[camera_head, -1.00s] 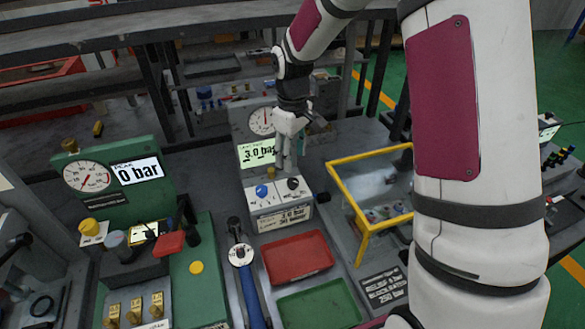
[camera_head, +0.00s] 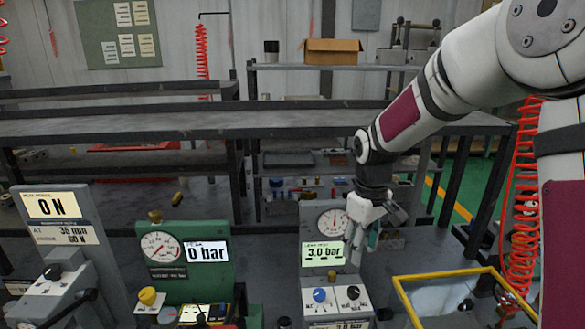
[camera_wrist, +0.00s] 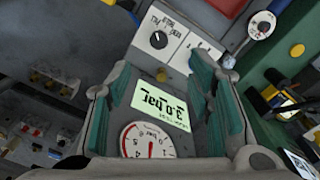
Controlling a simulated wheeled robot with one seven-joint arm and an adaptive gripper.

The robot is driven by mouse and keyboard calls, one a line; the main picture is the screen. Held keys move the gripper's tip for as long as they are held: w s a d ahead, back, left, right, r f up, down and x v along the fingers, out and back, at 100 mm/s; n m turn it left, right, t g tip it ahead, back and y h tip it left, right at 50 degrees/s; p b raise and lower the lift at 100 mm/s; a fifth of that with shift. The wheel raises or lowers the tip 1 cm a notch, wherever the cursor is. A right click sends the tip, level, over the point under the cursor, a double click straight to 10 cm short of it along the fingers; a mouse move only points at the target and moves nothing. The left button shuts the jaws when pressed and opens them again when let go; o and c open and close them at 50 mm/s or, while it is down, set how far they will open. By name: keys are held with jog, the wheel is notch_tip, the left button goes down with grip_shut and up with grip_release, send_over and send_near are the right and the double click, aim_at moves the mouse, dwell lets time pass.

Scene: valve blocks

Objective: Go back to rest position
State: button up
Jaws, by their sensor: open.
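My gripper (camera_head: 358,238) hangs from my arm at the right of the head view, fingers pointing down, in front of the right side of the grey 3.0 bar gauge panel (camera_head: 311,222). In the wrist view its two teal-padded fingers (camera_wrist: 168,80) are spread apart with nothing held between them. Behind the gap the wrist view shows the 3.0 bar display (camera_wrist: 160,107), the round dial (camera_wrist: 147,142) and the black knob (camera_wrist: 158,40). I cannot tell how far the fingertips are from the panel.
A green 0 bar gauge station (camera_head: 187,242) stands to the left, with a grey ON panel (camera_head: 75,235) beyond it. A yellow-rimmed bin (camera_head: 447,273) is at the right. A dark shelf rack (camera_head: 250,125) runs behind. Red coiled hoses (camera_head: 523,200) hang at the far right.

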jog(key=s+r+m+t, duration=0.2)
jog(key=s+r+m, duration=0.1)
jog(key=s+r, duration=1)
jog(key=s+r+m+t, duration=0.1)
jog(key=s+m+t, duration=0.1)
jog(key=s, duration=1.1)
jog(key=shift+s+r+m+t, duration=0.2)
jog(key=shift+m+t, duration=0.2)
jog(key=shift+m, duration=0.2)
jog(key=shift+w+a, duration=0.1)
dwell(1.0)
